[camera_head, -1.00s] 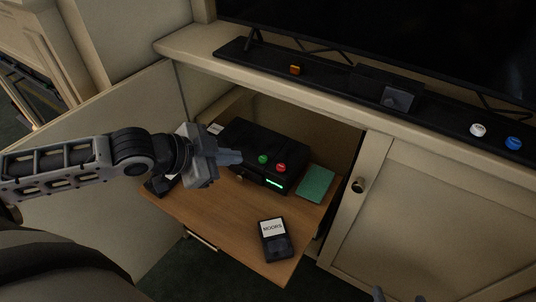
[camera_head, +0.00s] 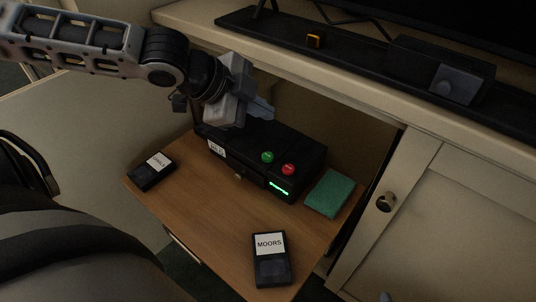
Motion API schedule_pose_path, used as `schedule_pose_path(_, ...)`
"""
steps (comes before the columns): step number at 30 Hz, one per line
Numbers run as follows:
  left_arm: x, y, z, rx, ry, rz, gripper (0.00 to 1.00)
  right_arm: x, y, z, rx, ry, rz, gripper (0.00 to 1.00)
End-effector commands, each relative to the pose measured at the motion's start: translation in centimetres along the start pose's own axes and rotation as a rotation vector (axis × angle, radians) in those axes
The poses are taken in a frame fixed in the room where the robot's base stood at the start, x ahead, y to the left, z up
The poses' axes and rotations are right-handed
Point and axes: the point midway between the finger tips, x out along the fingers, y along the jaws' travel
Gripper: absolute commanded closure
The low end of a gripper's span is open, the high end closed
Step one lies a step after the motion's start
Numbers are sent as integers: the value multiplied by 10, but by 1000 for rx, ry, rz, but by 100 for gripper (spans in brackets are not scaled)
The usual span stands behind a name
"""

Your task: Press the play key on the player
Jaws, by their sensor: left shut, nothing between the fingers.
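The player (camera_head: 250,148) is a black box on the pulled-out wooden shelf, partly inside the cabinet. On its top are a green key (camera_head: 267,157) and a red key (camera_head: 288,169). Its front has a lit green display (camera_head: 278,188) and a white label at the left. My left gripper (camera_head: 262,110) is shut and empty, above the back left part of the player, up and left of the green key and apart from it. It hides part of the player's back. A small grey tip at the bottom edge may be my right gripper; its jaws cannot be made out.
On the wooden shelf (camera_head: 205,205) lie a black cassette labelled MOORS (camera_head: 271,262), another labelled black cassette (camera_head: 151,172) and a green booklet (camera_head: 330,193). A cabinet door with a round knob (camera_head: 386,202) stands at the right. The ledge (camera_head: 205,30) overhangs the player.

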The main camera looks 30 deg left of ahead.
Motion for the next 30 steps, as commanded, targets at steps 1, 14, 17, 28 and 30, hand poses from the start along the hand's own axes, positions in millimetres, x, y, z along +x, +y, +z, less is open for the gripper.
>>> schedule_pose_path(1,4,3,3,-1,0,0,100,5,1,6,0,-8,-4,31)
schedule_pose_path(14,43,32,31,0,1,1,100,35,-10,22,-11,58,-74,31)
schedule_pose_path(17,50,37,37,0,0,1,100,32,-14,15,-14,116,-87,31)
schedule_pose_path(28,60,43,43,-1,0,-1,100,24,-21,0,-16,204,-111,31)
schedule_pose_path(30,59,43,43,-1,0,-1,100,23,-21,0,-16,205,-111,31)
